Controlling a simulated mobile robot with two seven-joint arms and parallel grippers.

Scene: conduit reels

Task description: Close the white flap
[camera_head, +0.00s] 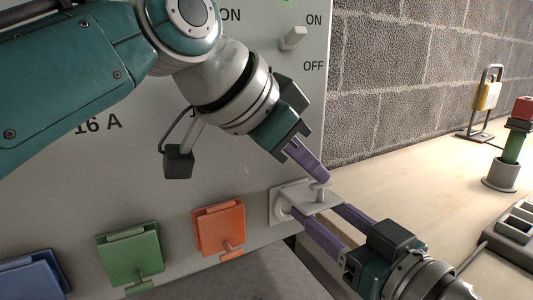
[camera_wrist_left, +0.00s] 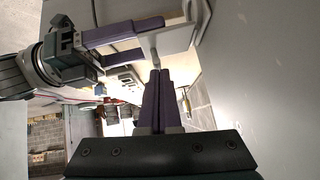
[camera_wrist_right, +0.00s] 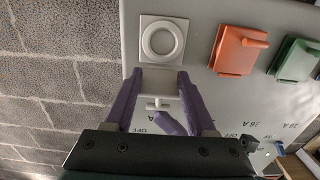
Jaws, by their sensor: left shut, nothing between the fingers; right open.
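The white flap (camera_head: 312,200) stands open, sticking out from the grey panel beside its white round socket (camera_head: 279,208). A small peg handle rises from it. The socket ring (camera_wrist_right: 162,40) shows uncovered in the right wrist view. My left gripper (camera_head: 324,178) is shut and empty, its fingertips at the flap's handle; I cannot tell if they touch. My right gripper (camera_head: 317,212) is open, with its fingers on either side of the flap. In the left wrist view the flap (camera_wrist_left: 178,38) is partly hidden by the right gripper's purple fingers.
Orange (camera_head: 220,229), green (camera_head: 131,252) and blue (camera_head: 33,275) flaps sit on the panel, left of the white one. A toggle switch (camera_head: 293,38) is above. At right, a wooden bench (camera_head: 400,180) carries a yellow-tagged padlock (camera_head: 488,96) and a red-green piece in a grey holder (camera_head: 502,174).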

